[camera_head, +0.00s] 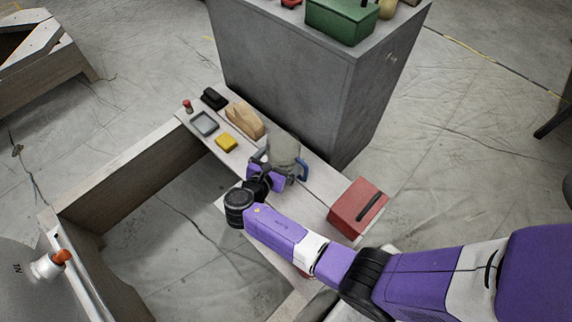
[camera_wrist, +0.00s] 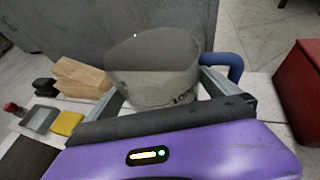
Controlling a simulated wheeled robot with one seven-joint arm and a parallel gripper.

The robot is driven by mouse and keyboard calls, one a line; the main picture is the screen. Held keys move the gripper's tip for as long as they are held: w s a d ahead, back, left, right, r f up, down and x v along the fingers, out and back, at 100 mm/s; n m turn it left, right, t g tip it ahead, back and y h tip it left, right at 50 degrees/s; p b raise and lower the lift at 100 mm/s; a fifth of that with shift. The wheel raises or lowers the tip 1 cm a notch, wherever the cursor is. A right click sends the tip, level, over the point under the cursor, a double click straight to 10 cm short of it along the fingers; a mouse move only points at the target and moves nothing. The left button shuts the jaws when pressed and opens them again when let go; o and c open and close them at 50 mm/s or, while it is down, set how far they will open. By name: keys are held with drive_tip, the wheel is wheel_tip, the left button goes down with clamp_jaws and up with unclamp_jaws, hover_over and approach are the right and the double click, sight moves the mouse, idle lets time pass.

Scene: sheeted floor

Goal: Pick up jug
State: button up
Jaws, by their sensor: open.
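The jug (camera_head: 284,150) is a translucent grey vessel with a blue handle on its right side. It stands upright on the narrow bench, close to the grey cabinet. In the wrist view the jug (camera_wrist: 155,70) fills the middle, with printed marks low on its wall and its blue handle to the right. My gripper (camera_head: 276,168) is at the jug, its jaws open. In the wrist view one finger shows on each side of the jug's lower part. I cannot tell whether either finger touches it. The jug's base is hidden behind my gripper.
On the bench (camera_head: 320,186), a red box (camera_head: 357,208) stands right of the jug. Left of it are a wooden block (camera_head: 245,120), a yellow block (camera_head: 227,142), a grey tray (camera_head: 204,123), a black object (camera_head: 214,98) and a small red-topped item (camera_head: 187,106). The grey cabinet (camera_head: 290,75) rises close behind.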

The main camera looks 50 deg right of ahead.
drive_tip(key=shift+w+d+f, duration=0.15)
drive_tip(key=shift+d, duration=0.35)
drive_tip(key=c, duration=1.2)
